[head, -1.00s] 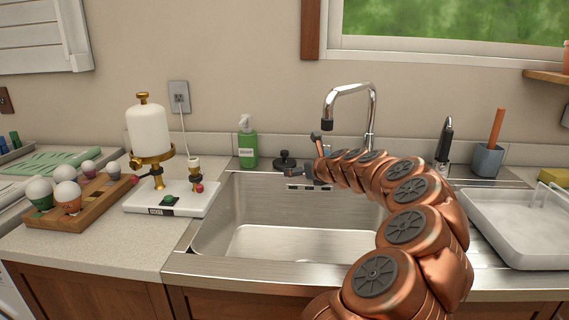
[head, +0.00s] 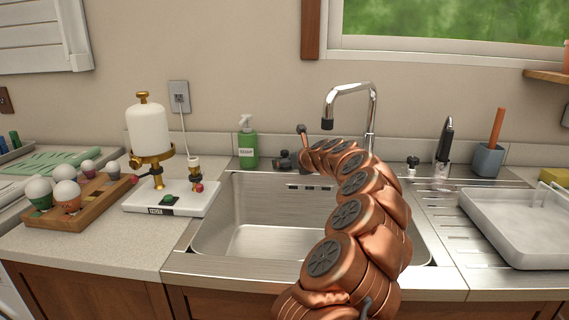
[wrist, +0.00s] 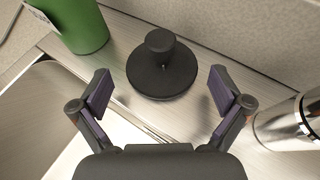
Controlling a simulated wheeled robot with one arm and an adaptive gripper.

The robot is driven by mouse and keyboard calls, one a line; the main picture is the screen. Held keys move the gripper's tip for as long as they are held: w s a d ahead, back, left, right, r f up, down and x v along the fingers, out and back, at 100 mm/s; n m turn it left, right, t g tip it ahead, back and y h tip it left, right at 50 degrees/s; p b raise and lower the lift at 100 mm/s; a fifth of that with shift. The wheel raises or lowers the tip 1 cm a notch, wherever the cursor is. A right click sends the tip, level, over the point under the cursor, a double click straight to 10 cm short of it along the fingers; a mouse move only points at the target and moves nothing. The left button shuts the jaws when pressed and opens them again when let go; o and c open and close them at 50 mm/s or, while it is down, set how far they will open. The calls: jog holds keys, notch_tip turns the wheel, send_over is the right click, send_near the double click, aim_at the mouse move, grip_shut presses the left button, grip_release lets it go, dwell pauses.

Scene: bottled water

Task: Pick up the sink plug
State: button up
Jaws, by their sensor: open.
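The sink plug (wrist: 162,72) is a black disc with a round knob on top. In the wrist view it stands upright on the steel ledge behind the basin. My gripper (wrist: 163,92) is open, with one finger to each side of the plug's near edge and a gap on both sides. Nothing is between the pads touching them. In the head view the plug (head: 283,154) shows only in part, beside the green soap bottle, with my gripper and arm covering its right side.
The green soap bottle (head: 247,145) stands just left of the plug. The chrome faucet (head: 371,115) rises to the right. The empty steel sink basin (head: 250,243) lies in front. A white tray (head: 500,245) is on the drainboard at right.

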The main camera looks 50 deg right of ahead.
aim_at(285, 157)
jog(key=shift+w+d, duration=0.2)
jog(key=shift+w, duration=0.35)
jog(key=shift+w+d, duration=0.2)
jog(key=shift+w, duration=0.35)
jog(key=shift+w+d+f, duration=0.1)
jog(key=shift+w+f, duration=0.1)
jog(key=shift+w, duration=0.35)
jog(key=c, duration=0.9)
